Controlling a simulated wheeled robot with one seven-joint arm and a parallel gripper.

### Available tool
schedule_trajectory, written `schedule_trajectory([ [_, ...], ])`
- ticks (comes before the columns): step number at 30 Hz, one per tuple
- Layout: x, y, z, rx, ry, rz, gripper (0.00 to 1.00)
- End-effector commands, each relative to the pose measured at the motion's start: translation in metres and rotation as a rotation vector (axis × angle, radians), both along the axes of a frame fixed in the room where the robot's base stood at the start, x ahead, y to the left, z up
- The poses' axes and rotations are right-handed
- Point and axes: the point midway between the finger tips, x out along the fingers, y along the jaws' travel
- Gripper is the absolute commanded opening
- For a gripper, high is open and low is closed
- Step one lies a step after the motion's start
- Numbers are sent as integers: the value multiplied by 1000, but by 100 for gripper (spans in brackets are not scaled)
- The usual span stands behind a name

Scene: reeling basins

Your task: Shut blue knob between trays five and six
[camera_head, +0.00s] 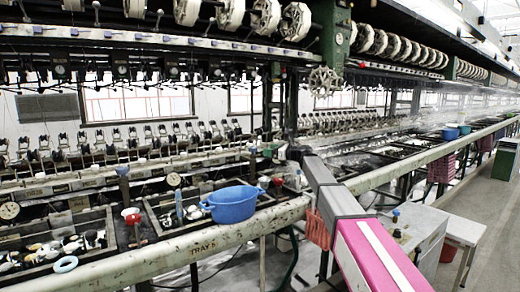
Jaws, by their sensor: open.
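A long pale pipe rail (270,220) runs along the front of the trays, with lettering that seems to read "TRAY 5". A tray with dark walls (112,228) at the left holds white and dark pieces. Another tray (152,216) lies to its right, partly hidden by a blue basin (233,205). A blue upright piece (179,207) stands in the second tray. I cannot tell which blue part is the knob, or whether it is open.
A pink cover with a white stripe (355,255) and grey casing (335,200) fill the front centre right. A white box (415,232) and small table (464,232) stand beyond.

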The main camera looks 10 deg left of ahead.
Motion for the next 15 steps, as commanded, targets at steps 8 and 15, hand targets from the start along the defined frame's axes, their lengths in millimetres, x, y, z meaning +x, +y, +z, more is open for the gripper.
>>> schedule_trajectory([
  [8,-2,10,0,22,81,-7,73],
  [15,6,35,0,22,79,-5,73],
])
